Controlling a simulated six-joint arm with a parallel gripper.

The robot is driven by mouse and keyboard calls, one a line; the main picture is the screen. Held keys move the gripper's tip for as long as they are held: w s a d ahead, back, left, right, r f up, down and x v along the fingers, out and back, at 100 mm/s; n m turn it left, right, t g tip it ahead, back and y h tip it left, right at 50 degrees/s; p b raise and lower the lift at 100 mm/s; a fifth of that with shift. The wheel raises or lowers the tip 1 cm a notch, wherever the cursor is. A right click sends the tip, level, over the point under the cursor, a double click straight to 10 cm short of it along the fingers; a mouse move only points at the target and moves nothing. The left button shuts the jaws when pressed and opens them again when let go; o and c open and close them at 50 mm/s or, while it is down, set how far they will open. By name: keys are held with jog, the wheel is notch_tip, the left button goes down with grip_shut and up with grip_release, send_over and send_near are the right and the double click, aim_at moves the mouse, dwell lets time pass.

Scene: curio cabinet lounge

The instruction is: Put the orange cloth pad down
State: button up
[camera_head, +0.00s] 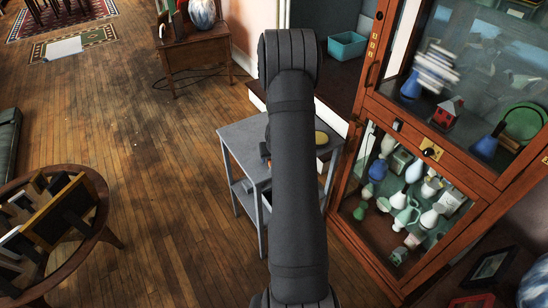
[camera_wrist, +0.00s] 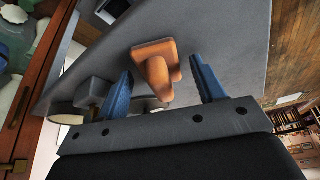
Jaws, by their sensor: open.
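The orange cloth pad (camera_wrist: 156,66) lies on the grey table (camera_wrist: 225,30) in the wrist view, with an uneven, bent shape. My gripper (camera_wrist: 161,72) is open, with one blue finger on either side of the pad. A gap shows between the pad and the right finger; the left finger is close to its edge, and I cannot tell if they touch. In the head view, a small orange bit of the pad (camera_head: 265,152) shows at the left edge of my arm, on the grey table (camera_head: 241,135).
A grey block (camera_wrist: 92,92) and a round yellowish thing (camera_wrist: 66,111) are left of the gripper. In the head view, a yellow round thing (camera_head: 322,138) lies on the table right of my arm. The glass-fronted cabinet (camera_head: 352,128) stands close to the right. Open wooden floor lies left.

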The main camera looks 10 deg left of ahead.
jog(key=shift+r, duration=0.1)
jog(key=v, duration=1.2)
jog(key=x, duration=1.2)
jog(key=shift+r, duration=0.1)
dwell(0.4)
